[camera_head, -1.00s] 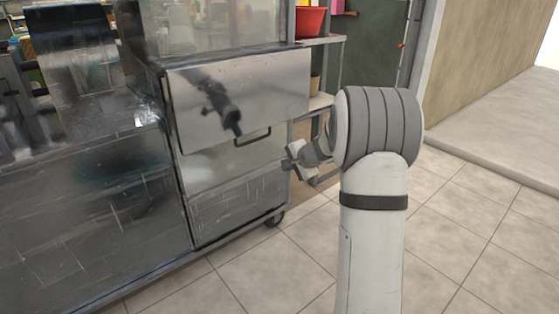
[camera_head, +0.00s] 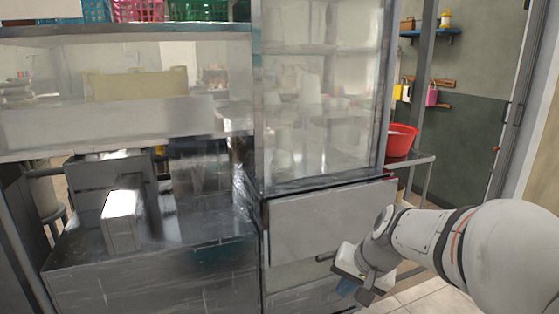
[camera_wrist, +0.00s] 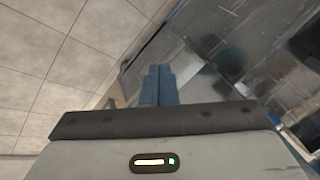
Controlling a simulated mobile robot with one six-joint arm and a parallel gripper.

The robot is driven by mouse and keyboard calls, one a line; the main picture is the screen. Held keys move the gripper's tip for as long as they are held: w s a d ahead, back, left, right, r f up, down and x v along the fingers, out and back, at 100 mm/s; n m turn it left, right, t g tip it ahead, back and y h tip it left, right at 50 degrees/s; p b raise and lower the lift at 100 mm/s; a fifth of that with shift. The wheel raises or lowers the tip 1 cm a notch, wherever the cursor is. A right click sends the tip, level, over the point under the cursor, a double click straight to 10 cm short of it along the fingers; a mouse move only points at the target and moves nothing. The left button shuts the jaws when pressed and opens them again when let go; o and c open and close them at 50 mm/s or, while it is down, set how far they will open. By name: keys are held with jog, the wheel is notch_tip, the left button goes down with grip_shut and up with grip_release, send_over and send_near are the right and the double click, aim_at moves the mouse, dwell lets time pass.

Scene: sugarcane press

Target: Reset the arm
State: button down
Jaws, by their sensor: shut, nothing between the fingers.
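My gripper (camera_head: 357,290) is at the lower right in the head view, in front of the metal cabinet's drawer front (camera_head: 325,228). It overlaps the drawer's handle (camera_head: 325,257), so I cannot tell from this view whether they touch. In the wrist view my gripper's two blue fingers (camera_wrist: 158,75) lie side by side, closed, with nothing between them. The floor and the metal cabinet (camera_wrist: 215,45) show beyond the fingertips.
The metal cabinet with its glass case (camera_head: 320,110) fills the middle. A red bowl (camera_head: 401,140) sits on a rack shelf to the right. A metal bench (camera_head: 150,270) stands at left. Tiled floor (camera_wrist: 40,60) is open on the left in the wrist view.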

jog(key=s+d+r+n+g+h+p, duration=0.1)
jog(key=s+r+n+h+p, duration=0.2)
jog(key=s+r+p, duration=0.8)
jog(key=s+n, duration=0.1)
jog(key=s, duration=0.2)
jog(key=shift+d+r, duration=0.15)
jog(key=shift+r, duration=0.2)
